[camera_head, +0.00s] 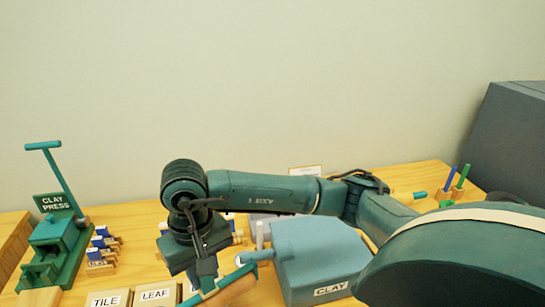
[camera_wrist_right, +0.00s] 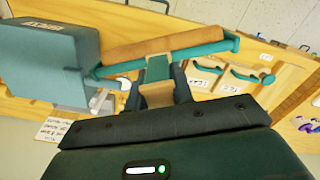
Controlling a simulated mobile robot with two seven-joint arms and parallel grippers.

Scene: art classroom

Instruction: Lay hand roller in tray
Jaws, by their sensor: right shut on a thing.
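The hand roller has a brown cylinder in a teal frame. In the right wrist view the hand roller (camera_wrist_right: 165,46) lies across the top, with its handle between the dark fingers of my right gripper (camera_wrist_right: 158,90). My right gripper is shut on it. In the head view my right gripper (camera_head: 206,276) points down over the table, and part of the roller (camera_head: 232,290) shows below it at the bottom edge. The roller appears raised above the table; its exact height is unclear. I cannot make out a tray for certain. My left gripper is not in view.
A blue-grey box labelled CLAY (camera_head: 318,252) stands just right of the roller. A green clay press (camera_head: 58,240) stands at the far left. Label blocks marked TILE (camera_head: 107,299) and LEAF (camera_head: 156,294) line the front. Green and blue pegs (camera_head: 455,180) stand at the right.

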